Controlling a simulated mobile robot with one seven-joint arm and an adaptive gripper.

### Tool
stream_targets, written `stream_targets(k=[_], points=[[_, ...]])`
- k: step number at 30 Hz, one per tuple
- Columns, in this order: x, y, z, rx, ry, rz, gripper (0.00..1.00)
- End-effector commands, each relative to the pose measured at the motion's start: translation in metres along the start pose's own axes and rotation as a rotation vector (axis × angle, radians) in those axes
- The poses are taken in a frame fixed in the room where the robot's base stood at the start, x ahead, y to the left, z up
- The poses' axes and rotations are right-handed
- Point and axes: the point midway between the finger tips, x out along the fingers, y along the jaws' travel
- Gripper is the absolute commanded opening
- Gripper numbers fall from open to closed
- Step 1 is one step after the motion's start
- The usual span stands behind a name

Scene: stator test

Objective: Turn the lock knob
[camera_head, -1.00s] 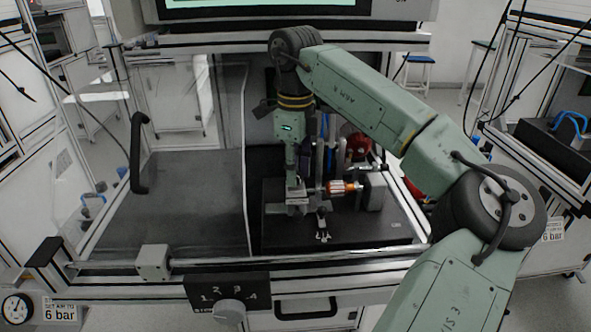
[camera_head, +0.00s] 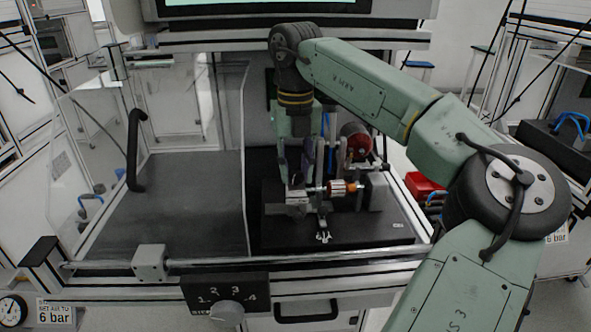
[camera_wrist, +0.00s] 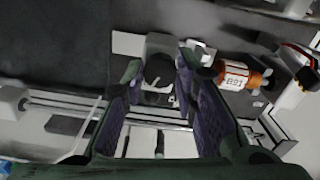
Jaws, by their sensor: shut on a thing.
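My gripper (camera_head: 303,180) points down at the left end of a small test fixture on a dark base plate (camera_head: 370,232). In the wrist view its two purple-padded fingers (camera_wrist: 159,68) stand on either side of a dark rounded knob (camera_wrist: 158,72), with a gap between the pads lower down. It is shut on this knob, which I take to be the lock knob. The fingers hide its sides, and in the head view I cannot make it out. An orange-and-white stator (camera_head: 341,187) lies in the fixture to the right and also shows in the wrist view (camera_wrist: 238,76).
A grey block (camera_head: 374,191) stands right of the stator, with a red round part (camera_head: 356,145) behind. A dark mat (camera_head: 185,205) is bare to the left. A numbered selector knob (camera_head: 227,312) is on the front panel. A black handle (camera_head: 137,150) rises at left.

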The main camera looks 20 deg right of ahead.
Motion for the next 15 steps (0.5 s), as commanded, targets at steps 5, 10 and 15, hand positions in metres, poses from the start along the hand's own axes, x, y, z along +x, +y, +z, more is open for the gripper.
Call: stream_targets(k=[5, 10, 15], points=[[-0.0001, -0.0008, 0.0003, 0.139, -0.002, -0.002, 0.00], [-0.0001, -0.0006, 0.0004, 0.238, -0.002, -0.001, 0.00], [-0.0005, -0.0005, 0.0004, 0.302, -0.003, -0.001, 0.00]])
